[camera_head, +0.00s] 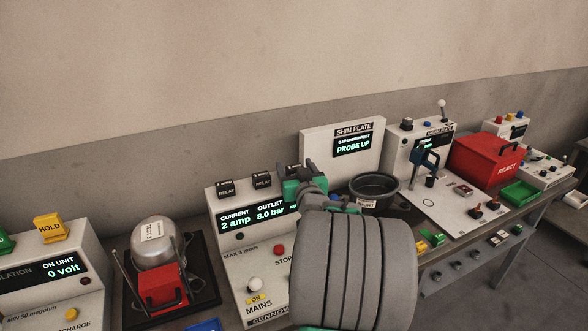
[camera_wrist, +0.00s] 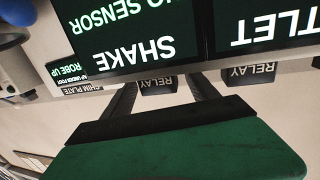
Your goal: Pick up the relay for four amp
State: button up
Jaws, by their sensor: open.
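Several black relays stand along the top of the white test unit (camera_head: 238,205): a left one (camera_head: 227,190), a middle one (camera_head: 262,181) and one (camera_head: 292,168) partly hidden by my gripper (camera_head: 298,180). Their small rating markings are too small to read, so I cannot tell which is for four amp. In the wrist view, which is upside down, my open gripper (camera_wrist: 163,86) has a finger on each side of one relay (camera_wrist: 158,86). I cannot tell whether the fingers touch it. Another relay (camera_wrist: 250,74) stands to the right, outside the fingers.
The unit's display (camera_head: 252,215) reads 2 amp and 8.0 bar. A shim plate panel (camera_head: 315,150) and a dark round bowl (camera_head: 373,186) stand right of my gripper. A red reject box (camera_head: 487,158) is farther right. A silver compressor (camera_head: 154,243) stands left.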

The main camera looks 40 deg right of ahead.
jog(key=x, duration=0.3)
jog(key=shift+s, duration=0.1)
jog(key=c, duration=1.4)
